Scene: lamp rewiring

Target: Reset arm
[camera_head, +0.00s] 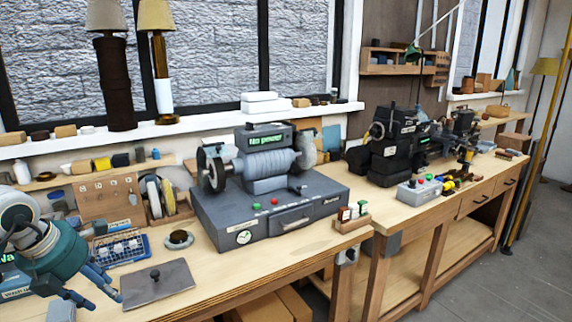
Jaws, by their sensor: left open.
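My left gripper (101,288) is at the lower left in the head view, at the end of my teal and grey arm. Its blue-grey fingers are apart, with nothing seen between them. It is just left of a flat grey plate (158,284) with a small dark knob and in front of a blue wire rack (121,248). Whether the fingers touch the bench cannot be told. My right gripper is not in view.
A grey bench grinder (268,216) stands mid-bench on the wooden workbench (225,278). A dark machine (388,150) and a control box (419,190) are further right. Lamps (158,60) stand on the windowsill. Floor (510,260) is clear at right.

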